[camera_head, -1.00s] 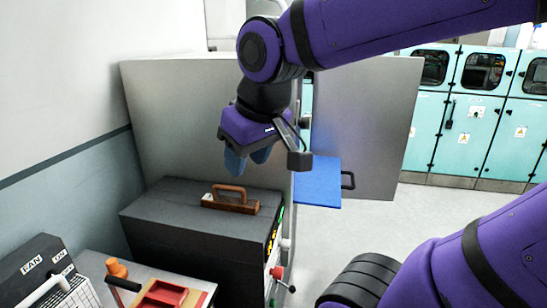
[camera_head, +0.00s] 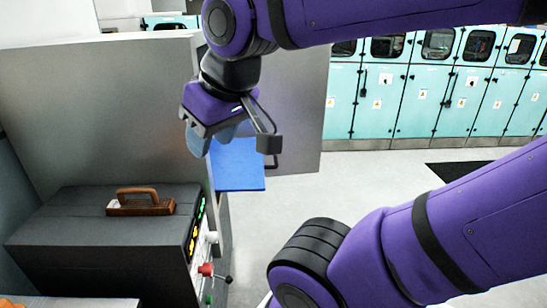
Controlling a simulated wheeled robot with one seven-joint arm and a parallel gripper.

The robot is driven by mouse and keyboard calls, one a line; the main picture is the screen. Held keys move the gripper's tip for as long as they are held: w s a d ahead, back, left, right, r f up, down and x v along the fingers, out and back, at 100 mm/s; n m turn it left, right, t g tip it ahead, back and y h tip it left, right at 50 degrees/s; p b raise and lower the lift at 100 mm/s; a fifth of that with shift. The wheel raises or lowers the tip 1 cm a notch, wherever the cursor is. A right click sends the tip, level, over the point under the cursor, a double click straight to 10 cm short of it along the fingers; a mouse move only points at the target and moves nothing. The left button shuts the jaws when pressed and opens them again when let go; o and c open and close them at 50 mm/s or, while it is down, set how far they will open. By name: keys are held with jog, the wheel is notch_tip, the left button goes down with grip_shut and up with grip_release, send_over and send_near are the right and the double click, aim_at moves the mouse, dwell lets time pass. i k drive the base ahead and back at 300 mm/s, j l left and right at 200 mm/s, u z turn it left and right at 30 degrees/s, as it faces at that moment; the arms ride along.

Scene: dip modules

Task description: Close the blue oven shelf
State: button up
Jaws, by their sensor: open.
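The blue oven shelf (camera_head: 238,170) sticks out to the right from the tall grey oven cabinet (camera_head: 95,105). A grey door panel (camera_head: 300,115) stands behind the shelf.
A dark grey box (camera_head: 75,230) with a brown wooden-handled tool (camera_head: 140,203) on top stands in front of the cabinet. A red knob (camera_head: 206,269) and levers stick out from its right side. Teal cabinets (camera_head: 430,100) line the back. The floor (camera_head: 350,190) right of the shelf is clear.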

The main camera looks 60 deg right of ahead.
aim_at(237, 166)
jog(key=l+z, duration=0.35)
jog(key=l, duration=0.4)
jog(key=i+l+z, duration=0.15)
jog(key=l+z, duration=0.2)
jog(key=l, duration=0.35)
